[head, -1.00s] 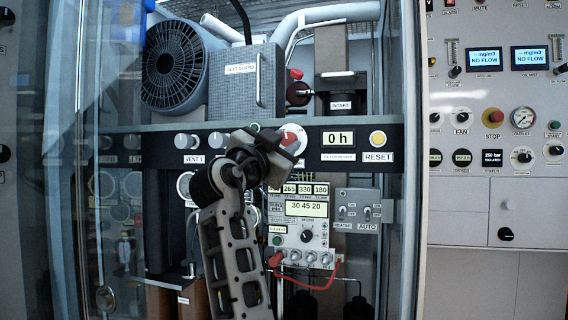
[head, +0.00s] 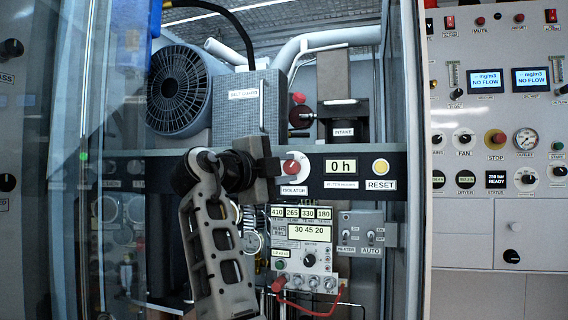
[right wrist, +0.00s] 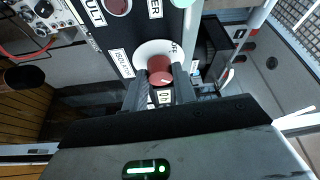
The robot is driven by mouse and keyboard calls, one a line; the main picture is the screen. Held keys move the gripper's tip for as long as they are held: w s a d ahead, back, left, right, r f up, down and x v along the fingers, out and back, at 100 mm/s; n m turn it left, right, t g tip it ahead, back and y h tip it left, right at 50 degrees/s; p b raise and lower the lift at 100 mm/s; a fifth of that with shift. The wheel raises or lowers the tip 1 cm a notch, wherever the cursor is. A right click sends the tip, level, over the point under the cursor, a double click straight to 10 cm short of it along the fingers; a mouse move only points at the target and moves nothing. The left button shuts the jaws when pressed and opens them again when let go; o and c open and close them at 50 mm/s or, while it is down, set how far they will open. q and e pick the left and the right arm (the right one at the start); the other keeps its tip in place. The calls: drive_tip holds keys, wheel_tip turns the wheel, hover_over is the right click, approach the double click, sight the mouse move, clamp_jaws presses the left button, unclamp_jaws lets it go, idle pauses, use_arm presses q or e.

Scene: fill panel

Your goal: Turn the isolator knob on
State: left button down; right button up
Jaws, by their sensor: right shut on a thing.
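The isolator knob (head: 291,167) is red on a round white plate, above the ISOLATOR label (head: 293,190) on the dark panel strip. In the right wrist view the knob (right wrist: 160,70) sits between my two fingers, with an OFF mark to its upper right and an ON mark between the fingers below it. My right gripper (head: 277,168) reaches it from the left and is shut on the knob; it also shows in the right wrist view (right wrist: 160,88). The exact finger contact is partly hidden. My left gripper is not in view.
The RESET button (head: 380,166) and the hours display (head: 341,167) are right of the knob. A gauge module (head: 302,240) with a red lead sits below. The glass door (head: 110,180) is at left, a cabinet post (head: 412,150) at right. The status display (head: 496,180) reads 250 bar READY.

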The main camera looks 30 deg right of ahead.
drive_tip(key=shift+m, duration=0.6)
drive_tip(key=shift+y+p, duration=0.3)
drive_tip(key=shift+p, duration=0.05)
drive_tip(key=o, duration=1)
drive_tip(key=shift+c, duration=0.2)
drive_tip(key=shift+a, duration=0.1)
drive_tip(key=b+v, duration=0.2)
drive_tip(key=v, duration=1.4)
drive_tip(key=shift+w, duration=0.15)
